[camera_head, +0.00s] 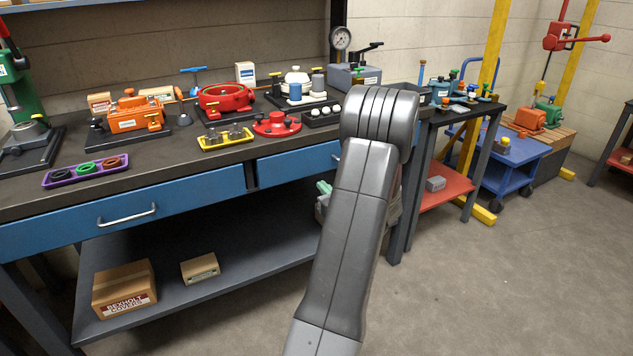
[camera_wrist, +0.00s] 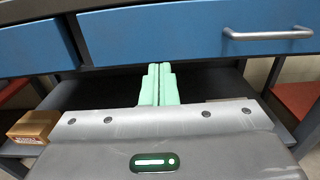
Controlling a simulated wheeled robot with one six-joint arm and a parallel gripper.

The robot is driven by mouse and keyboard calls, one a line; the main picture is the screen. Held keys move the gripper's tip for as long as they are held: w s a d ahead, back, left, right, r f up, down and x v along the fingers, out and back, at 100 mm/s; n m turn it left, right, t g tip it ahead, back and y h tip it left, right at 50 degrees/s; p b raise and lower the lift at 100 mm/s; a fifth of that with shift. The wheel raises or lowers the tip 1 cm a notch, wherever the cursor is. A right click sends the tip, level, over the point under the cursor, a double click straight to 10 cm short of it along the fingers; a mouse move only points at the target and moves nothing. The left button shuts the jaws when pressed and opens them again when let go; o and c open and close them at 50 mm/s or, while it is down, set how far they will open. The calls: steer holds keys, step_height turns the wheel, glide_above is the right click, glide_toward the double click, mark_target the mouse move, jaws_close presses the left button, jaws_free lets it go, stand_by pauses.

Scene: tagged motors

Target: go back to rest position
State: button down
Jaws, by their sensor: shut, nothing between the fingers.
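My gripper (camera_wrist: 159,72) shows in the wrist view as two pale green fingers pressed together, with nothing between them. It points at the space below the blue drawers of the workbench (camera_wrist: 190,35). In the head view my grey arm rises in the middle and hides part of the bench's right end. A small part of the green gripper (camera_head: 324,188) shows to the left of the arm, below the drawer front. The rest of the gripper is hidden behind the arm.
The workbench top (camera_head: 205,150) carries an orange motor (camera_head: 135,113), a red round housing (camera_head: 226,97), a yellow tray (camera_head: 226,138) and a purple tray (camera_head: 86,171). A labelled carton (camera_head: 124,288) and a smaller box (camera_head: 200,268) lie on the lower shelf.

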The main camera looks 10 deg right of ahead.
mark_target(301, 165)
steer(key=shift+s+d, duration=0.3)
steer(key=shift+s, duration=0.35)
steer(key=shift+w, duration=0.1)
steer(key=x, duration=1.3)
steer(key=shift+w+a+p, duration=0.1)
steer(key=shift+w+p, duration=0.1)
steer(key=shift+p, duration=0.2)
